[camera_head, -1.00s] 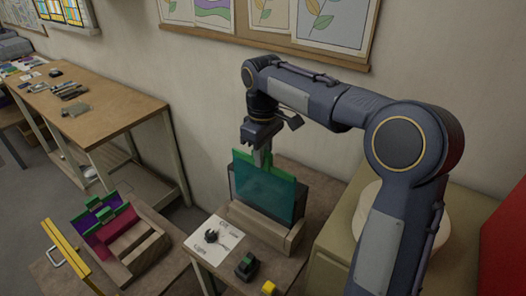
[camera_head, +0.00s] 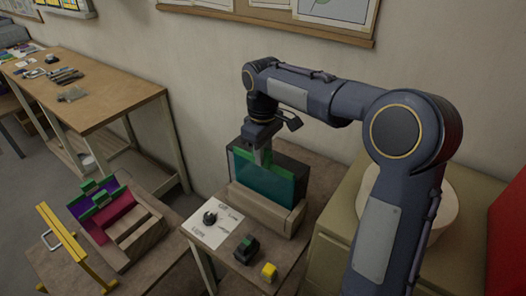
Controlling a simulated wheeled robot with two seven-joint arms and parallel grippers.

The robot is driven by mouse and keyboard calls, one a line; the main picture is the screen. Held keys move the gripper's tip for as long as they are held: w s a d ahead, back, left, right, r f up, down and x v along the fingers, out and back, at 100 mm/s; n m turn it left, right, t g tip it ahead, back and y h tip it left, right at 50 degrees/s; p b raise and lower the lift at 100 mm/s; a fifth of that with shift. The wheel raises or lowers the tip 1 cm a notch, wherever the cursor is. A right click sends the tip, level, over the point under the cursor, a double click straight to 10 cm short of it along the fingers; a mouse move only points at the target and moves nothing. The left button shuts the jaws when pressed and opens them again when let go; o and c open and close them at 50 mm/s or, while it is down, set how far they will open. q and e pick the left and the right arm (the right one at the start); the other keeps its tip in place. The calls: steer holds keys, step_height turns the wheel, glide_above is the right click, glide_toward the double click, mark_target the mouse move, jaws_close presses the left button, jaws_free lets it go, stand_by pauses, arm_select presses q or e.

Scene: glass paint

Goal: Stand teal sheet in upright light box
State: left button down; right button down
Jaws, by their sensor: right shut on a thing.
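The teal sheet (camera_head: 262,181) stands upright at the front face of the light box, with a green strip along its top edge. The light box has a dark upright panel (camera_head: 289,162) and a pale base ledge (camera_head: 262,209). The sheet's lower edge is at the ledge; I cannot tell whether it is seated. My right gripper (camera_head: 262,156) comes down from above and is shut on the green grip at the sheet's top. My left gripper is not in view.
A wooden rack (camera_head: 134,228) with purple and red sheets stands at left, beside a yellow frame (camera_head: 72,245). A long workbench (camera_head: 95,100) stands back left.

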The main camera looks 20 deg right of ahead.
steer(key=shift+w+d+f, duration=0.15)
steer(key=shift+d+f, duration=0.05)
steer(key=shift+d, duration=0.15)
stand_by(0.6)
steer(key=c, duration=1.2)
jaws_free()
steer(key=shift+w+d+f, duration=0.1)
steer(key=shift+o, duration=0.7)
steer(key=o, duration=0.4)
step_height(320, 180, up, 7)
steer(key=p, duration=0.7)
